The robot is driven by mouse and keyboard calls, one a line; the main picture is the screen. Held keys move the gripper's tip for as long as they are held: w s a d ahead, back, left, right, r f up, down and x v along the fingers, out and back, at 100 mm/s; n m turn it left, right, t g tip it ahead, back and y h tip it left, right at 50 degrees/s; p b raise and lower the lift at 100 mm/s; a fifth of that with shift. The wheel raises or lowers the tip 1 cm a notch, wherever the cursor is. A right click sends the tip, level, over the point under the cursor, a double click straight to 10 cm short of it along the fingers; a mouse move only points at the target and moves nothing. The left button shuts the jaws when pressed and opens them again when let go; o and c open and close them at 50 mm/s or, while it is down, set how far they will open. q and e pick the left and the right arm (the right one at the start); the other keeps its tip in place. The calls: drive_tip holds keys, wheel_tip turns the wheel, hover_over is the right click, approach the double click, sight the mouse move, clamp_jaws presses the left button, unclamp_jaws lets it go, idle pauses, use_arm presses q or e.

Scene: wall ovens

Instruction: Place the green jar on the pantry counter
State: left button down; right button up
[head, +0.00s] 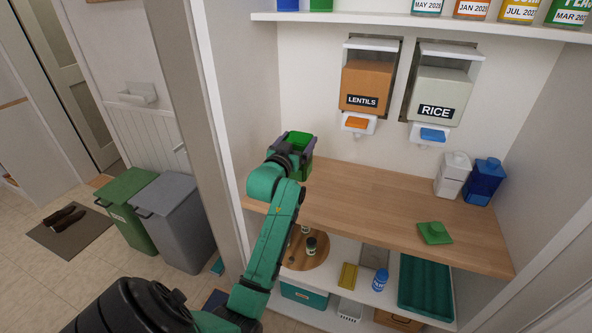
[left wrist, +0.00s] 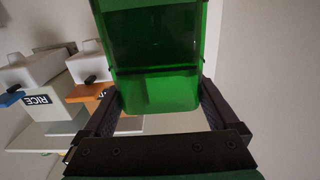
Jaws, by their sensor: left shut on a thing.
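The green jar (head: 306,168) is at the left end of the wooden pantry counter (head: 370,203), with my left gripper (head: 291,152) around its upper part. In the left wrist view the green jar (left wrist: 158,60) is see-through and sits between the two dark fingers of my left gripper (left wrist: 160,118), which is shut on it. The arm hides part of the jar in the head view, and I cannot tell if its base touches the counter. A green lid (head: 434,233) lies on the counter's right front. My right gripper is not in view.
A white canister (head: 453,178) and a blue one (head: 483,182) stand at the counter's back right. Lentils (head: 367,85) and rice (head: 438,95) dispensers hang above. The counter's middle is clear. A left side wall (head: 243,90) stands close to the jar.

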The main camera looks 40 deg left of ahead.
use_arm(q)
drive_tip(key=f, duration=0.2)
drive_tip(key=a+f, duration=0.1)
drive_tip(key=f, duration=0.4)
drive_tip(key=shift+s+a+f+p, duration=0.1)
drive_tip(key=shift+a+f+p, duration=0.2)
drive_tip(key=shift+f, duration=0.1)
drive_tip(key=shift+d+f, duration=0.15)
drive_tip(key=shift+f, duration=0.5)
drive_tip(key=shift+d+f, duration=0.15)
drive_tip(key=shift+f, duration=0.45)
drive_tip(key=shift+a+f, duration=0.15)
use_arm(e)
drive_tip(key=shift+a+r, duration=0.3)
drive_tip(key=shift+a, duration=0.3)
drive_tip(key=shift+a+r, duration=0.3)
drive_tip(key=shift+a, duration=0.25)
use_arm(q)
drive_tip(key=shift+c, duration=0.2)
unclamp_jaws()
drive_tip(key=shift+f, duration=0.2)
drive_tip(key=shift+o, duration=0.2)
drive_tip(key=shift+r, duration=0.15)
drive_tip(key=shift+r, duration=0.15)
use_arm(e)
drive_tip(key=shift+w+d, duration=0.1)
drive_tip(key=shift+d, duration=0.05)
